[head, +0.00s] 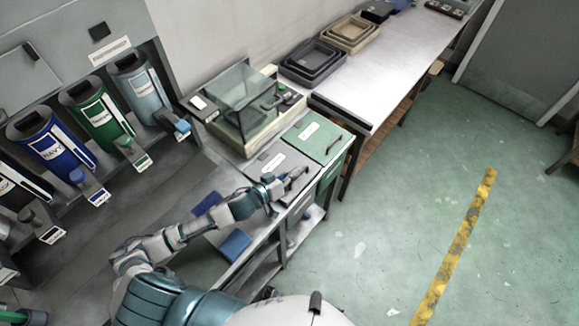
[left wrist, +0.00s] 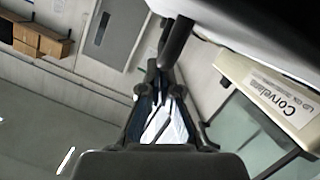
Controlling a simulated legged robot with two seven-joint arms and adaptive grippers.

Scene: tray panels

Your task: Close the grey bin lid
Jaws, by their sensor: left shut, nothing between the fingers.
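The grey bin lid (head: 270,158) carries a white label and sits beside the green bin lid (head: 315,136) on the bench. It looks flat and about level with the green lid; I cannot tell whether it is fully down. My left gripper (head: 291,185) is at the front edge of the grey lid, partly covering it, and is shut and empty. In the left wrist view my shut left fingers (left wrist: 160,95) point away, below a dark bar-shaped part. I cannot tell whether they touch the lid. My right gripper is not in view.
A cream device with a clear cover (head: 245,97) stands behind the lids. A long table (head: 385,75) with trays (head: 313,62) lies beyond. Colour-labelled dispensers (head: 100,118) line the left wall. Blue pieces (head: 235,244) lie near my arm.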

